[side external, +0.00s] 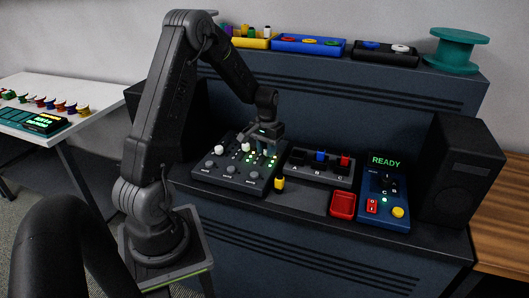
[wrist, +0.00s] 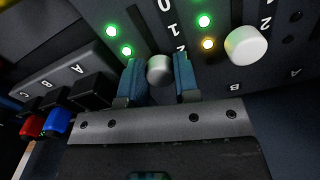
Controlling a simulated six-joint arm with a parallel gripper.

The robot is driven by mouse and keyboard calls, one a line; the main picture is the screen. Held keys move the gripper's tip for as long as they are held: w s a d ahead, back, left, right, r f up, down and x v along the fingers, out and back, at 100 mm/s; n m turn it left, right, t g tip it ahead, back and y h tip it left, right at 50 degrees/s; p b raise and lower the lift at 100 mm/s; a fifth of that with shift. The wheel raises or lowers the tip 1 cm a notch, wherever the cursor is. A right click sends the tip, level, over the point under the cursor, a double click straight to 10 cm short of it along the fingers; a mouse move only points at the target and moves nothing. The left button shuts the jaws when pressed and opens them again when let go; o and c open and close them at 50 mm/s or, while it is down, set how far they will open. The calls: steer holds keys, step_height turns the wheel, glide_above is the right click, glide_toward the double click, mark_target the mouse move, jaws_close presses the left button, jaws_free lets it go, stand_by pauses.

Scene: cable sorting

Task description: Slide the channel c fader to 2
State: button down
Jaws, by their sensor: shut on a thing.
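The fader console (side external: 222,178) is a dark box left of centre in the side view, with white fader caps, lit green lights and round knobs along its front edge. My gripper (side external: 267,155) reaches down over its right side. In the wrist view my gripper (wrist: 160,78) has its two blue fingers shut on a grey-white rounded fader cap (wrist: 160,69). This is the fader beyond the one lettered B, so it appears to be channel C; its own letter is hidden. The cap sits close to the printed 2 (wrist: 180,47). The channel B cap (wrist: 246,45) is beside it, untouched.
A switch box (side external: 318,168) lettered A, B, C, with black, blue and red parts, stands just right of the console. A blue panel (side external: 384,203) reading READY, a red tray (side external: 343,205) and a speaker (side external: 460,170) are farther right. A yellow object (side external: 280,183) lies beside the console.

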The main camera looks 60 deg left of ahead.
steer(key=c, duration=0.9)
jaws_free()
steer(key=shift+o, duration=0.2)
steer(key=shift+r, duration=0.1)
step_height(320, 180, up, 14)
